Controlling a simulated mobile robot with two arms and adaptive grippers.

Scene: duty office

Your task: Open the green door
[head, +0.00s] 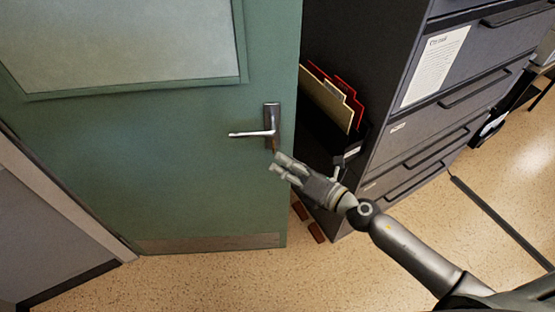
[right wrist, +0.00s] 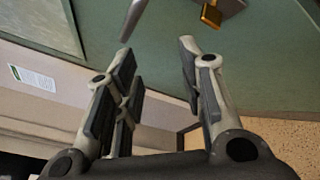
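The green door (head: 180,170) fills the left of the head view, with a pale window panel in its upper part. Its silver lever handle (head: 252,134) sits on a dark plate near the door's right edge, the lever pointing left and level. My right gripper (head: 280,166) is just below and right of the handle, apart from it. In the right wrist view its two fingers are spread with nothing between them; part of the lever (right wrist: 132,20) shows beyond the fingertips, with an orange-brown key-like piece (right wrist: 210,14) to its right. My left gripper is not in view.
A dark grey filing cabinet (head: 400,150) stands right of the door, close to my right arm. Red and cream folders (head: 332,95) stand in a dark holder beside it. Reddish-brown blocks (head: 316,232) lie on the floor. The speckled floor (head: 220,285) before the door is clear.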

